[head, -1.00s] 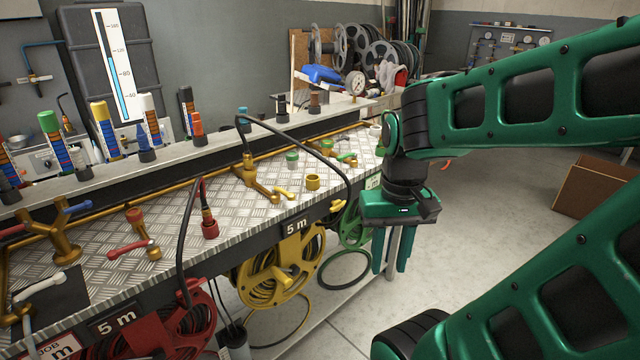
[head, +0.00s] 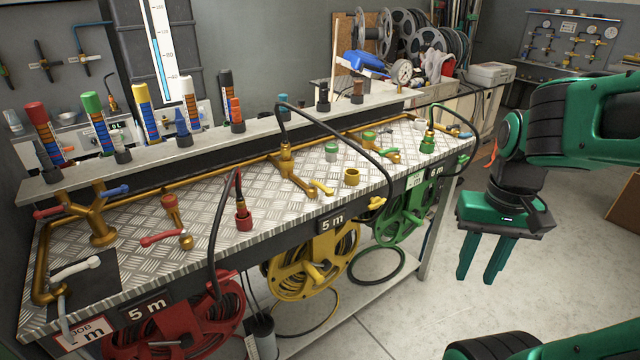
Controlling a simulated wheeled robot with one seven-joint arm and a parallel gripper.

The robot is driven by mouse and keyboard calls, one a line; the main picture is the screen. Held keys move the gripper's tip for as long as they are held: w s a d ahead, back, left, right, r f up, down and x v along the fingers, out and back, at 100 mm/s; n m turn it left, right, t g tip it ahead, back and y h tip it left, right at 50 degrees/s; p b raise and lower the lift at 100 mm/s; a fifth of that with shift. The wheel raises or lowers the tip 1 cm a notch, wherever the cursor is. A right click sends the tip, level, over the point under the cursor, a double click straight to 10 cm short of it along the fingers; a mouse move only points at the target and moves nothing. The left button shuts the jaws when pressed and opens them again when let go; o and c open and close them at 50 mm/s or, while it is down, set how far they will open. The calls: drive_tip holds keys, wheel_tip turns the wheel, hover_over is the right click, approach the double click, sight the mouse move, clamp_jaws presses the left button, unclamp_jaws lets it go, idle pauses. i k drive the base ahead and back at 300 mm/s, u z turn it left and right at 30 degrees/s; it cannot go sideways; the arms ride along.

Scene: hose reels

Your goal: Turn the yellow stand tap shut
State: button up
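The yellow stand tap (head: 290,168) is a brass-coloured fitting on the checker-plate bench top. Its short yellow lever (head: 317,187) points right in the head view. A loose yellow socket (head: 352,177) stands to the right of the tap. My gripper (head: 482,262) hangs off the bench's right side, fingers pointing down and apart, with nothing between them. It is well to the right of the tap and touches nothing.
A black hose (head: 345,132) arches over the bench right of the tap. A red tap lever (head: 162,238) and a green tap (head: 385,153) share the bench. Yellow (head: 315,262), red and green reels hang below the front edge.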

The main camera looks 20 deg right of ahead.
sight(329, 192)
drive_tip(key=i, duration=1)
drive_tip(key=u, duration=0.35)
drive_tip(key=k, duration=0.55)
drive_tip(key=z, duration=0.35)
